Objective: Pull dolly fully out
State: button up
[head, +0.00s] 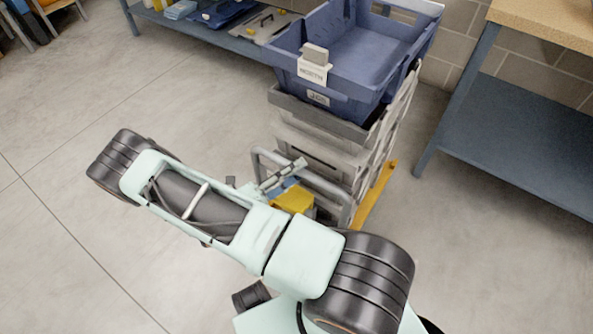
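A stack of grey crates (318,150) with a blue crate (345,75) on top stands right of the middle in the head view, between two benches. A grey tubular handle (328,188) shows at the near side of the stack, low down. The dolly's deck and wheels under the stack are mostly hidden by the crates and my arm. My pale green arm crosses the front of the stack. Small grey metal parts (280,176) show at the handle and may belong to my gripper. My arm hides the rest, so its finger opening and any contact with the handle cannot be told.
A yellow block (293,200) sits beside the handle, and a yellow bar (376,194) lies along the stack's right side. A blue-grey bench (540,130) stands close on the right. A low shelf (225,35) runs behind left. The floor (75,215) at left is clear.

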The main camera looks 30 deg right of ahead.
jog(key=v, duration=1.2)
jog(key=shift+w, duration=0.1)
